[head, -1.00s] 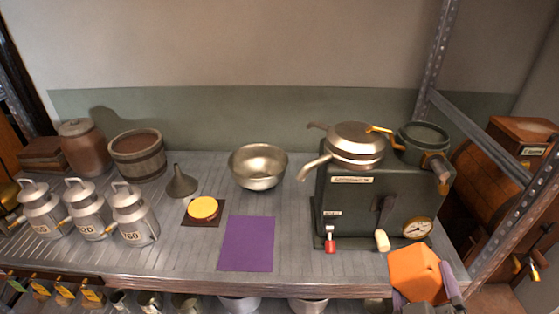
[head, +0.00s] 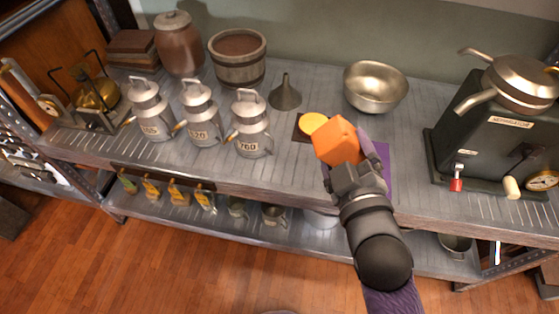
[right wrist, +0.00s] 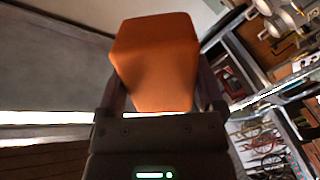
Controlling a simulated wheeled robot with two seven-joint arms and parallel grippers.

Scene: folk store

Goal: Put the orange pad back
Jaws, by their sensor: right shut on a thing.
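The orange pad (head: 337,142) is a thick block with bevelled edges. My right gripper (head: 352,160) is shut on it and holds it in front of the shelf top, overlapping the purple sheet (head: 384,166) and the dark square mat (head: 299,136) in the head view. Whether it touches the shelf cannot be told. In the right wrist view the orange pad (right wrist: 158,62) fills the space between the fingers of the right gripper (right wrist: 160,95). A yellow round piece (head: 312,123) sits on the dark mat. Most of the purple sheet is hidden. My left gripper is not in view.
A metal bowl (head: 376,87) and a funnel (head: 285,94) stand behind the mat. Several milk cans (head: 249,126) stand left of it. A green machine (head: 490,130) with a red-tipped lever stands at the right. A lower shelf (head: 280,232) holds cups.

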